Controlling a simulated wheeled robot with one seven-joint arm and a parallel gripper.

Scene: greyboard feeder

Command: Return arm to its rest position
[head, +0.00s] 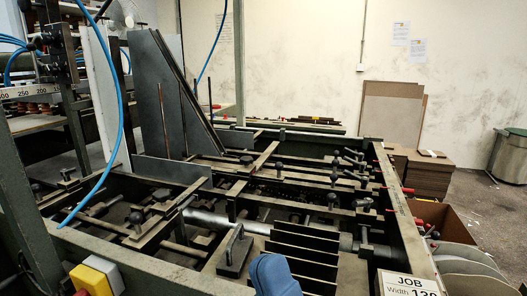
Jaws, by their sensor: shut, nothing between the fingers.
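My gripper does not show in the head view. A rounded blue shape (272,276) rises from the bottom edge, in front of a row of upright dark plates (305,245). I cannot tell whether it is part of my arm. The greyboard feeder (405,232) fills the middle and lower part of the view, with dark rails, rods and black clamp knobs.
Tall grey sheets (180,105) stand at the feeder's back left. A yellow and white box (95,277) sits on the front left frame. A JOB sign (408,284) is at front right. Stacked brown boards (428,175) and a bin (509,156) stand beyond.

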